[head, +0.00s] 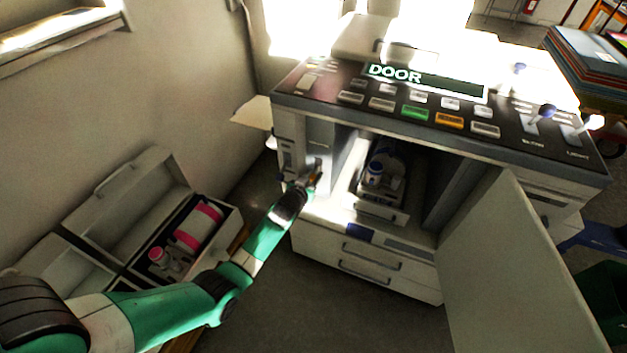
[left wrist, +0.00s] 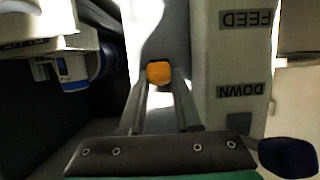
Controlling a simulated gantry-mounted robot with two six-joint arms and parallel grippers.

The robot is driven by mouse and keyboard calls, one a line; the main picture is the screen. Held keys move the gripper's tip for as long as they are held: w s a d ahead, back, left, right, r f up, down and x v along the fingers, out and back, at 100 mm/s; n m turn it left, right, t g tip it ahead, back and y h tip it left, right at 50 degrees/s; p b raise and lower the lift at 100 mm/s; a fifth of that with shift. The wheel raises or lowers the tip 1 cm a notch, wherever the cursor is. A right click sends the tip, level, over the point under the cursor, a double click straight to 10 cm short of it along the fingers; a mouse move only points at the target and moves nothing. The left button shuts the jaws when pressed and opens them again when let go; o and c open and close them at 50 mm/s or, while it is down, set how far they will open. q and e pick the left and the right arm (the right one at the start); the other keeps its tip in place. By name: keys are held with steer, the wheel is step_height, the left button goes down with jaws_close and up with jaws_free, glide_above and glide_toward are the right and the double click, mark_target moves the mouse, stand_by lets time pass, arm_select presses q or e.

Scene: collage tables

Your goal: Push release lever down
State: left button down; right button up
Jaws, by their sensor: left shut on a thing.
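The release lever's orange tip (left wrist: 159,72) shows between the two grey fingers in the left wrist view. My left gripper (head: 312,178) is at the left side of the machine's front opening and is shut on this lever. In the left wrist view the gripper (left wrist: 160,92) points at the machine's pale panel, beside labels reading FEED (left wrist: 245,19) and DOWN (left wrist: 241,90), upside down. The lever's lower part is hidden. The copier-like machine (head: 365,268) shows DOOR on its display (head: 425,80). My right gripper is not in view.
The machine's front door (head: 515,270) stands open to the right. A white and blue bottle (head: 375,172) sits inside the opening. An open case (head: 140,195) with a pink-and-white cylinder (head: 198,226) and a small bottle (head: 160,257) lies at left. Floor before the drawers is clear.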

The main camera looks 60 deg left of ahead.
arm_select(q)
steer(key=shift+f, duration=0.3)
steer(key=shift+r, duration=0.15)
steer(key=c, duration=0.6)
jaws_free()
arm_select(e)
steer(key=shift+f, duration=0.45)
arm_select(q)
steer(key=shift+s+d+r+p, duration=0.3)
steer(key=shift+r+p, duration=0.05)
steer(key=shift+p, duration=0.2)
steer(key=p+v, duration=0.5)
steer(key=v, duration=0.5)
steer(key=shift+s+d+f, duration=0.25)
steer(key=shift+s, duration=0.05)
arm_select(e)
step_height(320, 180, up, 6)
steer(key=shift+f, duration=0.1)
